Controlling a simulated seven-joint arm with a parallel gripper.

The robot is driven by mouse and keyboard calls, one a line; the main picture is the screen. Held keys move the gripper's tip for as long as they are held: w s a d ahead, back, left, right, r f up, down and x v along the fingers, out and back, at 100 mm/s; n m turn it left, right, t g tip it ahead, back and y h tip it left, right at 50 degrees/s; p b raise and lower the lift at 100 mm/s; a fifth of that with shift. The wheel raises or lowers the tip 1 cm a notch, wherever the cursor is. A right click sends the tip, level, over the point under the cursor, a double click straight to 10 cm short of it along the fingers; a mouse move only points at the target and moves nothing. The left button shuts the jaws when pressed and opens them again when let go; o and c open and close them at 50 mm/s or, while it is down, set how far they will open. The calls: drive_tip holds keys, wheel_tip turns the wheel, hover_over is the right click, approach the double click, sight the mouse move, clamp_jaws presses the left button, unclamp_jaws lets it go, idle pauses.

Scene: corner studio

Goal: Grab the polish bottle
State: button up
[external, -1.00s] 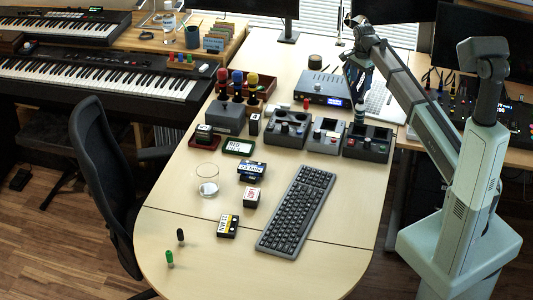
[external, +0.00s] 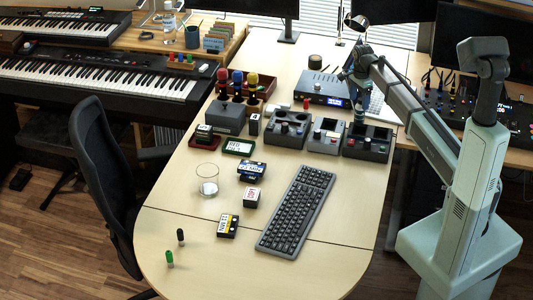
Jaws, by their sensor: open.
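My gripper (external: 358,127) hangs pointing down over the grey device box (external: 369,148) at the right end of a row of boxes. It is open; its fingers are small and dark here, and I cannot tell whether anything stands between them. I cannot pick out the polish bottle with certainty. Two small upright cylinders stand at the table's front left, one with a black top (external: 180,237) and one with a green top (external: 169,258). They are far from my gripper. A clear bottle (external: 169,22) stands on the wooden side desk at the back left.
The keyboard (external: 296,212) lies mid-table. Left of it are a clear glass (external: 207,181), a blue-and-black box (external: 251,171) and a cassette-like box (external: 228,226). The front of the table is mostly clear.

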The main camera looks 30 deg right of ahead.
sight(357, 113)
drive_tip(key=shift+d+f, duration=0.15)
drive_tip(key=shift+f, duration=1.1)
drive_tip(key=shift+d+f, duration=0.1)
drive_tip(key=shift+f, duration=1.15)
drive_tip(key=shift+c, duration=0.4)
drive_tip(key=c, duration=1.1)
drive_tip(key=shift+c, duration=0.2)
